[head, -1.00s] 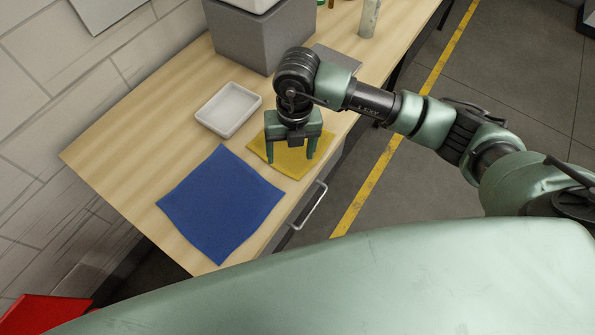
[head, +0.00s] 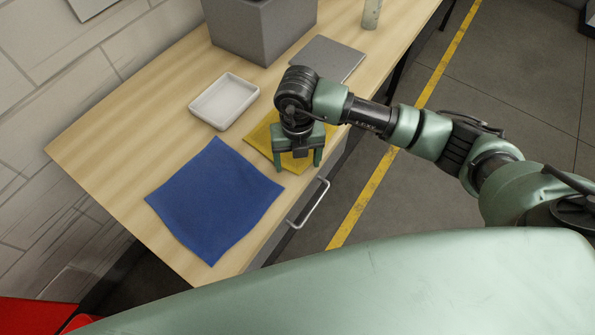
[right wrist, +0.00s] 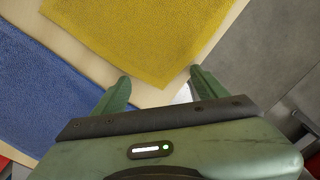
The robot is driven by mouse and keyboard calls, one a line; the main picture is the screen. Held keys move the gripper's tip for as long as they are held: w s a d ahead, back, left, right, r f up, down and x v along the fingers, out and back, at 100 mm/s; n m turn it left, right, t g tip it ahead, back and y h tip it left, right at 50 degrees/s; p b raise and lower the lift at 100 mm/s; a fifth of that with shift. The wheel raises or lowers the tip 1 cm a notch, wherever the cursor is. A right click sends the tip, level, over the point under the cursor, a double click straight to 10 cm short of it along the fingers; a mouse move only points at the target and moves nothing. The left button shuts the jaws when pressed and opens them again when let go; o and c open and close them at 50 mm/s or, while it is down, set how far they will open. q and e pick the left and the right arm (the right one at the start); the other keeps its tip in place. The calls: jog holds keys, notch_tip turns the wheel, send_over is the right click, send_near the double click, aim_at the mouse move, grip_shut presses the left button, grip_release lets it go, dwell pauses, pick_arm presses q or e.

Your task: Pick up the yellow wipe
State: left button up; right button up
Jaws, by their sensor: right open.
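The yellow wipe (head: 262,133) lies flat on the wooden bench, partly hidden under my right gripper in the head view. It also shows at the top of the right wrist view (right wrist: 145,38). My right gripper (head: 298,170) points down over the wipe's near edge, with its fingers apart and nothing between them. In the right wrist view the two fingertips (right wrist: 160,82) are on either side of the wipe's near corner, with bare bench showing between them. I cannot tell whether they touch the cloth. My left gripper is not in view.
A blue cloth (head: 215,200) lies just left of the yellow wipe. A white tray (head: 224,101) stands behind it. A grey plate (head: 328,57) and a grey block (head: 262,28) are farther back. A drawer handle (head: 312,205) sticks out at the bench front.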

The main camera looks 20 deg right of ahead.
jog(key=shift+f, duration=0.2)
grip_shut()
dwell(0.6)
notch_tip(320, 180, up, 12)
jog(key=p, duration=0.7)
jog(key=shift+p, duration=0.4)
notch_tip(320, 180, up, 18)
jog(key=p, duration=0.4)
jog(key=shift+p, duration=0.3)
